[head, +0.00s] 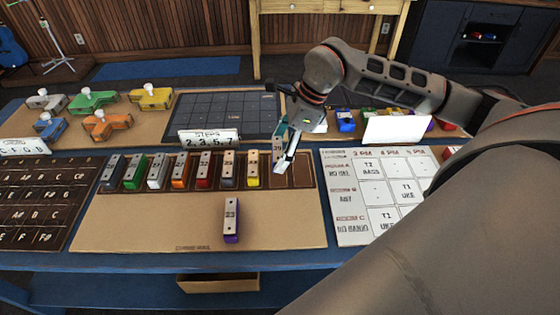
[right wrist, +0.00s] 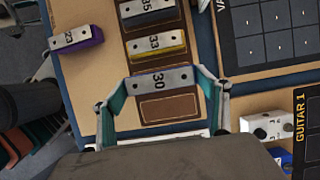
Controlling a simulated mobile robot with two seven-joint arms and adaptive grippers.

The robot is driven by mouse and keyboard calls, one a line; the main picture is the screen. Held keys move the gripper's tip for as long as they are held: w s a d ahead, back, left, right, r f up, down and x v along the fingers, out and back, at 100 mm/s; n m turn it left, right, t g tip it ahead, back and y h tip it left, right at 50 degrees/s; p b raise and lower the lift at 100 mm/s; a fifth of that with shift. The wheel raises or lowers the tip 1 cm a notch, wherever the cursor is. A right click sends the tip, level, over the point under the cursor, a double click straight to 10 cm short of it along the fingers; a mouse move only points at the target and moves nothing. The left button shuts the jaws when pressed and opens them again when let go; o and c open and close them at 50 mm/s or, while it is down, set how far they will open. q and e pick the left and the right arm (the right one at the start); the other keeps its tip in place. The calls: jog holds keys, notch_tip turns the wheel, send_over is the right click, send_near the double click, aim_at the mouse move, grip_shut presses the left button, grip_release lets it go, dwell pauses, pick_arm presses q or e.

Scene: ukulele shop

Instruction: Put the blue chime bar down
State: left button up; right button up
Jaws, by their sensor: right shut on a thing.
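My right gripper (right wrist: 162,90) is shut on a silver-topped chime bar marked 30 (right wrist: 160,82), gripped by its two ends between teal fingertips. Its coloured body is mostly hidden, so I cannot confirm blue. In the head view, the right gripper (head: 284,145) is over the right end of the brown rack (head: 302,173). The bar is beside the yellow bar marked 33 (right wrist: 157,44); I cannot tell whether it touches the rack. A bare rack slot (right wrist: 168,108) shows on the bar's other side. My left gripper is not in view.
Several chime bars, including a green one (head: 134,171), fill the rack's left part. A purple bar marked 23 (head: 231,220) lies on the tan board (head: 130,225). A sign (head: 210,138) stands behind the rack; a white schedule board (head: 350,228) lies to its right.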

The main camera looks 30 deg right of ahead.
jog(key=shift+f, duration=2.35)
jog(key=shift+f, duration=0.2)
jog(key=o, duration=1.1)
jog(key=v, duration=1.2)
jog(key=shift+a+r, duration=0.1)
jog(key=shift+r, duration=0.15)
